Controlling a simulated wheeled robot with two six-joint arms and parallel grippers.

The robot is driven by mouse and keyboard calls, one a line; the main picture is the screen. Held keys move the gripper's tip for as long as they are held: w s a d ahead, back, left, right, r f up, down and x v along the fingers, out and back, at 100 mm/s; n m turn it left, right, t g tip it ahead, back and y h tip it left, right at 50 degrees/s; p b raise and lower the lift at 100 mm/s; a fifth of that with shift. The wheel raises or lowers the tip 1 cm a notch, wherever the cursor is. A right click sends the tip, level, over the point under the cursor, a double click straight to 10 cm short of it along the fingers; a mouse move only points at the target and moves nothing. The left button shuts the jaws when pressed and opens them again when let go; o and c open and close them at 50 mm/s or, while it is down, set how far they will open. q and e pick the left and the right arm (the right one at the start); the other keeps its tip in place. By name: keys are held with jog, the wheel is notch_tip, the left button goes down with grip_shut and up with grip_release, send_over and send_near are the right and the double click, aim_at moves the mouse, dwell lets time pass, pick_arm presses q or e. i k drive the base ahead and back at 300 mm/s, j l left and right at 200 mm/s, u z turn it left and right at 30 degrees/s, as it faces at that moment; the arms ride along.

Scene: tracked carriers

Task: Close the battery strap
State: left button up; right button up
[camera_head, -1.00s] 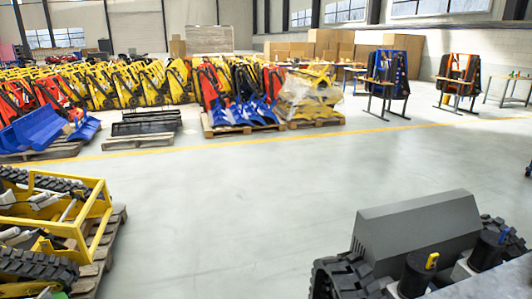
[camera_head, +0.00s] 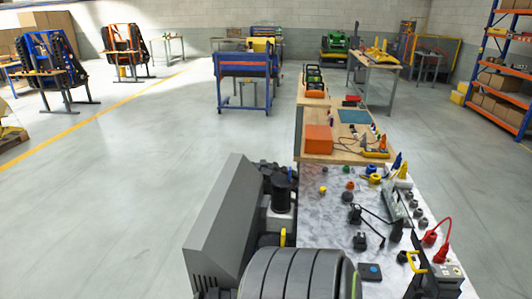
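A tracked carrier with a grey sloped cover (camera_head: 222,215) and a wide black track or roller (camera_head: 297,274) fills the bottom middle. A grey block with red and black leads, which looks like a battery (camera_head: 448,275), stands at the bottom right on the marbled grey worktop (camera_head: 325,215). A small yellow loop (camera_head: 413,261) shows beside it. I cannot tell whether this is the battery strap or whether any strap is open or shut. Neither of my grippers is in view.
Plugs and caps lie across the worktop. A blue cart (camera_head: 245,80) stands farther back, shelving (camera_head: 495,85) at the right. The floor at left (camera_head: 110,190) is clear.

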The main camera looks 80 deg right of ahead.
aim_at(424, 267)
jog(key=i+z, duration=0.15)
jog(key=z, duration=1.55)
jog(key=l+z, duration=0.1)
jog(key=z, duration=0.3)
jog(key=i+l+z, duration=0.1)
jog(key=z, duration=0.35)
jog(key=i+l+z, duration=0.1)
jog(key=z, duration=0.7)
jog(key=i+z, duration=0.15)
jog(key=z, duration=0.3)
